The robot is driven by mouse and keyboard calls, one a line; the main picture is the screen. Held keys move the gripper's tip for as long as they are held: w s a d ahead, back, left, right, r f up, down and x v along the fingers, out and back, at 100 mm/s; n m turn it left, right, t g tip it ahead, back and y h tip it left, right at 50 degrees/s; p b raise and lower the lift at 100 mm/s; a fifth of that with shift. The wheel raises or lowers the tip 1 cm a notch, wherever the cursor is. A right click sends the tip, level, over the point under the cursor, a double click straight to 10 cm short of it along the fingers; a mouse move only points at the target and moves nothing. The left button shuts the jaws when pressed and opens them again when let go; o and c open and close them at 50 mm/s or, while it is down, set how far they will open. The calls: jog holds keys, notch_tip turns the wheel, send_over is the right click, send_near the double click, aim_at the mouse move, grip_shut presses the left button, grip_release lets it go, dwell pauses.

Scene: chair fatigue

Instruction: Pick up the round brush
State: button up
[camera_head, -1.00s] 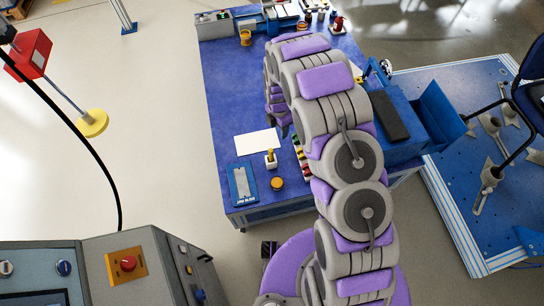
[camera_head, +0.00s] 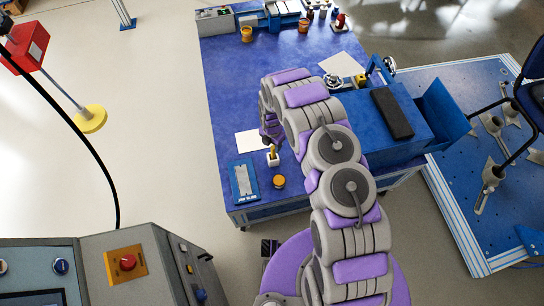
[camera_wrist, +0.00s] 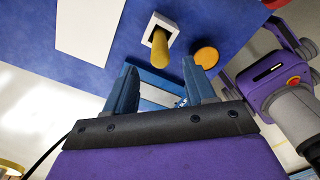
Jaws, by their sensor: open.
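A yellow cylindrical piece (camera_head: 273,150) stands upright in a small white square holder (camera_head: 273,160) near the table's front left; I take it for the round brush, though no bristles show. In the wrist view, the yellow piece (camera_wrist: 161,50) sticks out of the white holder (camera_wrist: 152,20), just beyond the fingertips. My gripper (camera_head: 268,138) is above the table just behind it in the head view. In the wrist view, my gripper (camera_wrist: 160,72) is open, its two blue fingers apart with nothing held between them.
A blue tray (camera_head: 236,194) is at left, white paper (camera_head: 246,141) behind. A blue machine (camera_head: 374,125) stands right of the arm.

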aim_at(273, 151)
jog(key=shift+f, duration=0.8)
jog(key=shift+w+d+f+b, duration=0.1)
jog(key=shift+d+f+b, duration=0.35)
jog(key=shift+f, duration=0.25)
notch_tip(273, 151, down, 4)
jog(key=shift+w+a+r+b, duration=0.15)
jog(key=shift+r+b, duration=0.05)
jog(key=shift+b, duration=0.55)
jog(key=shift+a+f, duration=0.2)
jog(key=shift+f, duration=0.1)
jog(key=shift+r, duration=0.1)
jog(key=shift+c, duration=0.4)
jog(key=shift+d, duration=0.25)
jog(key=c, duration=0.5)
jog(key=shift+a, duration=0.15)
grip_shut()
